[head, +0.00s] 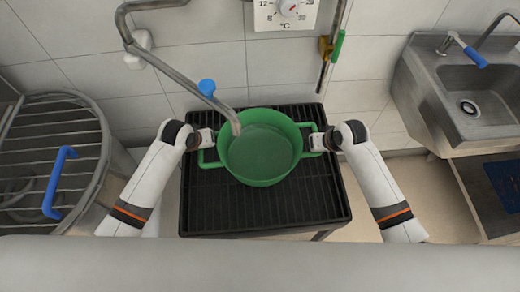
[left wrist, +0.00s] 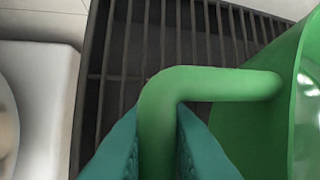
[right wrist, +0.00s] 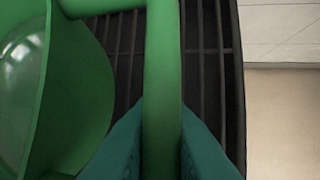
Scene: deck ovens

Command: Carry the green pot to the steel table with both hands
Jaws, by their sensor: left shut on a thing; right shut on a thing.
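The green pot (head: 262,178) is upright over a black slatted stand, its inside facing up under the end of a steel spout. I cannot tell whether its base touches the slats. My left gripper (head: 207,140) is shut on the pot's left handle, which shows between teal fingers in the left wrist view (left wrist: 158,115). My right gripper (head: 318,141) is shut on the right handle, which also shows in the right wrist view (right wrist: 161,70). I cannot make out a steel table for certain.
The black slatted stand (head: 318,205) lies under the pot. The steel spout (head: 180,78) with a blue knob reaches over the pot's rim. A round slatted vessel (head: 50,140) with a blue handle stands at left. A steel sink (head: 470,95) is at right, with floor between.

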